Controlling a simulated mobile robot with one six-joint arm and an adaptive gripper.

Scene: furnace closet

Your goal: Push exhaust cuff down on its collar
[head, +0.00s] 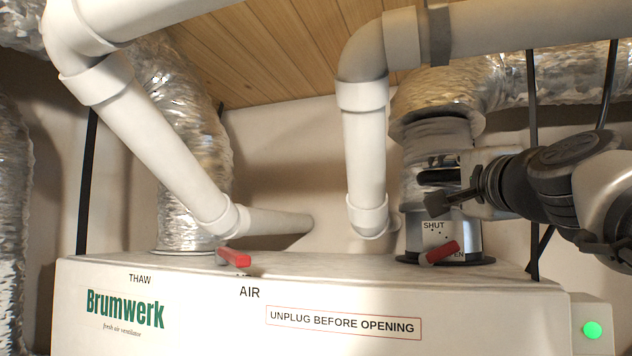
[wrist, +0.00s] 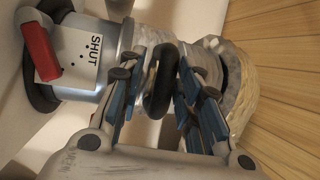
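The exhaust cuff (head: 436,137) is a grey sleeve under the foil duct at the right, above the cabinet. It also shows in the wrist view (wrist: 205,62), partly hidden by my fingers. A black loop handle (wrist: 162,78) stands out from its side. The shiny metal collar (head: 466,240) rises from the cabinet top below it, with a white SHUT/OPEN label and red lever; it also shows in the wrist view (wrist: 88,22). My gripper (wrist: 160,95) is open, its blue-padded fingers on either side of the loop. I cannot tell whether they touch it.
The white Brumwerk cabinet (head: 200,300) fills the bottom. A white pipe (head: 364,160) comes down just left of the cuff. Another red lever (head: 234,257) sits on the cabinet's top edge. A black strap (head: 533,160) hangs behind my arm.

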